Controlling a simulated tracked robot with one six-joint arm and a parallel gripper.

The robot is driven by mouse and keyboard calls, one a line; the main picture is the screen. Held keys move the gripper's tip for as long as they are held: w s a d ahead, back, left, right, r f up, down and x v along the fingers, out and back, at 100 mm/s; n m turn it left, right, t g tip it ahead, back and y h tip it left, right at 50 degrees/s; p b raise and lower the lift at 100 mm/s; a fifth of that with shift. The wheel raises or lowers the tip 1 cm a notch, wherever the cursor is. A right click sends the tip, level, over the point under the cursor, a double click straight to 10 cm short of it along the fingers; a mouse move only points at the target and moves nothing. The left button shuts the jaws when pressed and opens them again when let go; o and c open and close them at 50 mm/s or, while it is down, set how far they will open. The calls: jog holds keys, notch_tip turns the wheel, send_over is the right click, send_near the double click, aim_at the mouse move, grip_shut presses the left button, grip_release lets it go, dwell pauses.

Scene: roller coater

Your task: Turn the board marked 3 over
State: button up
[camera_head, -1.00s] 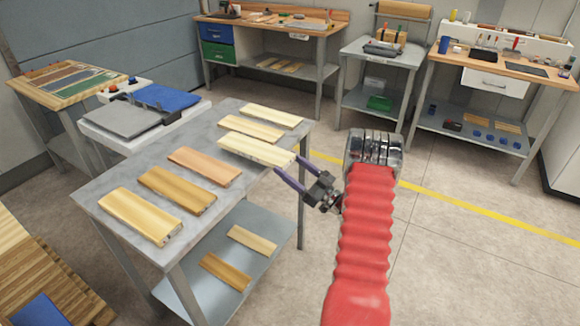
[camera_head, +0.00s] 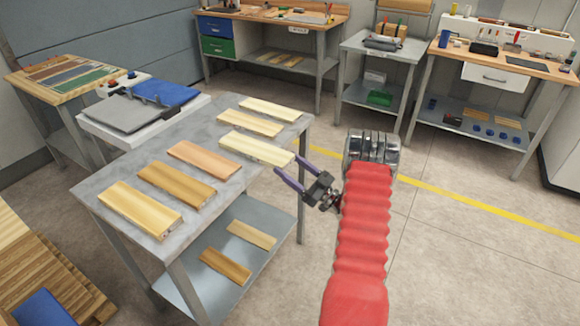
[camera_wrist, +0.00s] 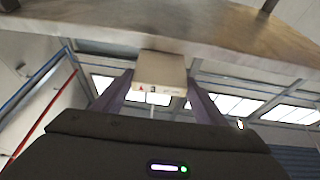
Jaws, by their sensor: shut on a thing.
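The board marked 3 (camera_head: 256,149) is pale yellow wood and lies at the right edge of the grey table. Its near end sticks out towards my gripper (camera_head: 291,169). In the wrist view the board's end face (camera_wrist: 160,72) shows small marks, seemingly a red triangle and a 3. My gripper (camera_wrist: 160,90) is shut on this end, one purple finger at each side. I cannot tell whether the board touches the tabletop along its whole length.
The grey table (camera_head: 108,180) also bears several other boards: two pale ones (camera_head: 269,110) (camera_head: 249,122) behind, and a reddish (camera_head: 204,159), a brown (camera_head: 176,184) and a yellow one (camera_head: 140,208) in front. Its lower shelf (camera_head: 215,240) holds two more. Open floor lies to the right.

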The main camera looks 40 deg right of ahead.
jog(key=o, duration=1.3)
jog(key=shift+s+f, duration=0.1)
jog(key=v, duration=1.3)
jog(key=shift+s+d+f, duration=0.1)
jog(key=shift+s, duration=0.15)
